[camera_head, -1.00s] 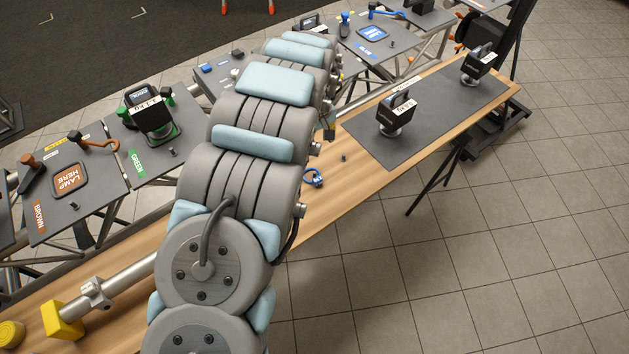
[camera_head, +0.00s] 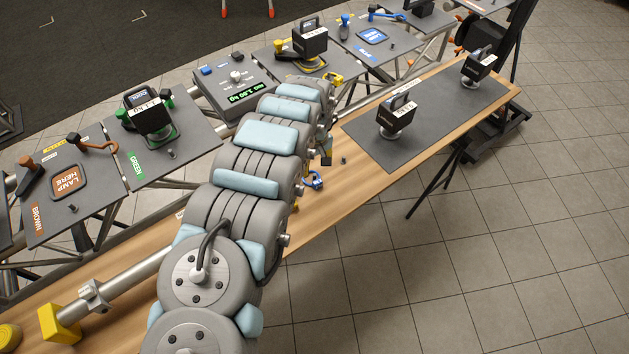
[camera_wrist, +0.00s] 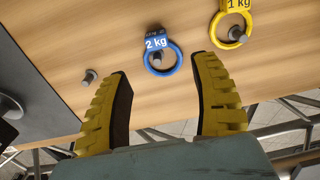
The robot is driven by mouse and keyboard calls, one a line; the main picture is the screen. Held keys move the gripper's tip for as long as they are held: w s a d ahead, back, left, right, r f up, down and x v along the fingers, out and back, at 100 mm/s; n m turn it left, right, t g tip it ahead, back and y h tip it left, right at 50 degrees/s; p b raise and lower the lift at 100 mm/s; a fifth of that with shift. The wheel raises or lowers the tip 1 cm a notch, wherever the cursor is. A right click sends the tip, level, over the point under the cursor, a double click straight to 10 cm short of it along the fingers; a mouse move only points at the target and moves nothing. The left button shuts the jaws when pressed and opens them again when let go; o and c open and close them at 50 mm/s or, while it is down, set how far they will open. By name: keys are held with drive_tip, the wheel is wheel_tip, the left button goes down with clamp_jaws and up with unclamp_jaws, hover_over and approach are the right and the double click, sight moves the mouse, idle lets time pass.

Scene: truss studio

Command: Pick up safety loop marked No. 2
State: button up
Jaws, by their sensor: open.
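A blue loop (camera_wrist: 180,58) with a tag reading "2 kg" lies on the wooden table around a small grey peg. The loop also shows in the head view (camera_head: 316,181), just right of my arm and partly hidden. My gripper (camera_wrist: 162,66) is open and empty in the wrist view, its two yellow fingers apart and pointing toward the blue loop, which appears between and just beyond the fingertips. In the head view my arm hides most of the gripper.
A yellow loop (camera_wrist: 216,32) tagged "1 kg" lies right of the blue one in the wrist view. A bare peg (camera_wrist: 90,76) stands to the left. A dark mat (camera_head: 440,118) holds two black lamps. Coloured panels and a scale (camera_head: 232,92) line the back.

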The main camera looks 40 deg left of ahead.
sight(316, 180)
drive_tip(key=shift+w+d+f+b, duration=0.1)
drive_tip(key=shift+f+b, duration=0.3)
drive_tip(key=shift+f, duration=1.25)
drive_tip(key=shift+d+f+b, duration=0.1)
drive_tip(key=shift+f+b, duration=0.25)
drive_tip(key=shift+f, duration=1.25)
drive_tip(key=shift+f+b, duration=0.3)
drive_tip(key=shift+f, duration=0.55)
drive_tip(key=shift+c, duration=0.3)
clamp_jaws()
